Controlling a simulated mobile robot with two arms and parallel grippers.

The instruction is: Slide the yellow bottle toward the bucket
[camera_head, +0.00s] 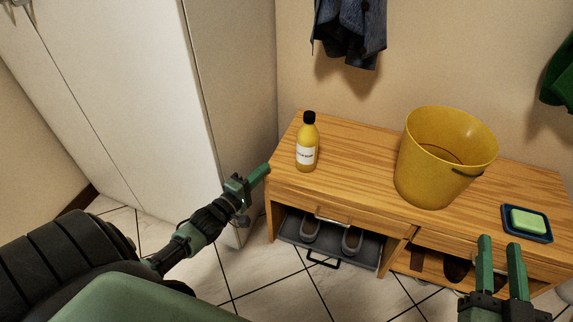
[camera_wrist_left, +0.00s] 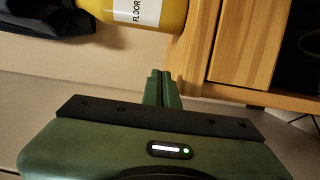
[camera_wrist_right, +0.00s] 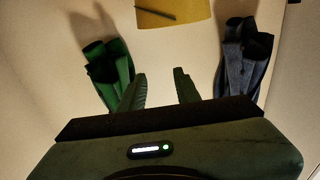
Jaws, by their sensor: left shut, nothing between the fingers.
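The yellow bottle (camera_head: 307,145) with a black cap and white label stands upright near the left end of the wooden bench top. It also shows in part at the top of the left wrist view (camera_wrist_left: 160,14). The empty yellow bucket (camera_head: 430,175) stands on the bench to the right of the bottle, with clear wood between them. My left gripper (camera_head: 266,169) is shut and empty at the bench's left end, left of the bottle and apart from it. My right gripper (camera_head: 502,240) is open and empty in front of the bench's right part.
A blue tray (camera_head: 508,231) with a green soap bar (camera_head: 528,221) lies right of the bucket. Grey shoes (camera_head: 352,240) sit on a low shelf under the bench. A white cabinet (camera_head: 120,100) stands left. Dark clothes (camera_head: 350,30) hang above.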

